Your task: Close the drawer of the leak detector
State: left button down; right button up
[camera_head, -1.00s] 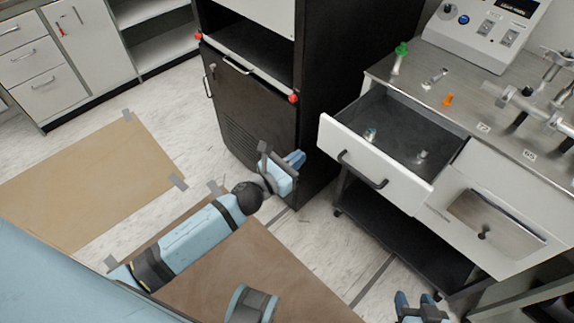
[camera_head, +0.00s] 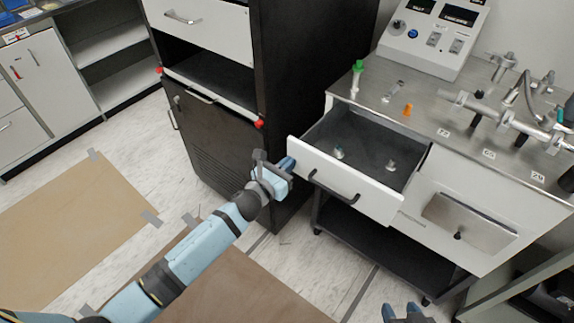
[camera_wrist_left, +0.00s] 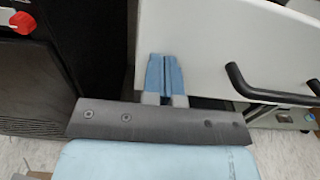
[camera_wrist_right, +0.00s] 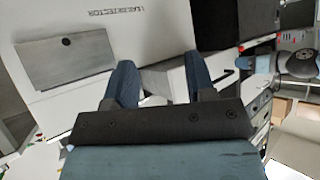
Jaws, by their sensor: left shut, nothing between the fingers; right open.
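The leak detector is a white cabinet (camera_head: 465,205) with a metal top, at the right in the head view. Its drawer (camera_head: 345,180) is pulled out, with a black bar handle (camera_head: 333,187) on its white front and small fittings inside. My left gripper (camera_head: 288,165) is shut and empty at the left end of the drawer front. In the left wrist view its fingers (camera_wrist_left: 165,78) lie in front of the white drawer front (camera_wrist_left: 215,50), left of the handle; I cannot tell whether they touch. My right gripper (camera_wrist_right: 158,82) is open and empty, in front of the cabinet's lower front.
A tall black cabinet (camera_head: 310,75) with red corner knobs stands just left of the drawer. A control box (camera_head: 435,35), a green-topped fitting (camera_head: 357,75), an orange part (camera_head: 408,109) and pipework stand on the metal top. Floor shows between my left arm and the cart.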

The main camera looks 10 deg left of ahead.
aim_at(327, 134)
pick_arm(q)
jog(key=b+x, duration=0.7)
jog(key=x, duration=1.2)
jog(key=shift+w+a+f, duration=0.1)
jog(key=shift+w, duration=0.6)
jog(key=shift+r+b, duration=0.3)
jog(key=shift+r, duration=0.1)
pick_arm(e)
jog(key=shift+w+a+f+t, duration=0.15)
jog(key=shift+a+f+t, duration=0.35)
jog(key=shift+a+f, duration=0.1)
